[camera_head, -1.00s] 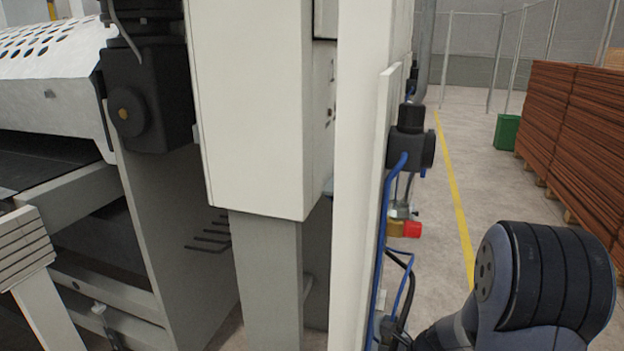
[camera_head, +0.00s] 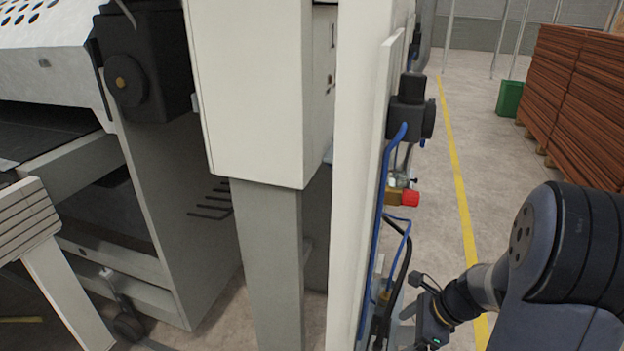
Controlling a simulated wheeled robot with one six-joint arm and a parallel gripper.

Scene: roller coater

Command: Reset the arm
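My arm shows at the lower right, with a large dark joint in front. Its thinner wrist reaches down and left beside the white machine panel (camera_head: 358,150). My gripper (camera_head: 408,318) is at the wrist's end, near the bottom edge, close to the panel's blue and black hoses. It is small and dark there, and its fingers are not clear enough to tell open from shut. I see nothing held in it.
The roller coater's white cabinet (camera_head: 255,95) and conveyor fill the left. A black valve (camera_head: 411,105) and a red-tipped fitting (camera_head: 404,198) stick out from the panel. Open floor with a yellow line (camera_head: 457,180) lies right, before a green bin (camera_head: 510,98) and stacked brown boards (camera_head: 575,90).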

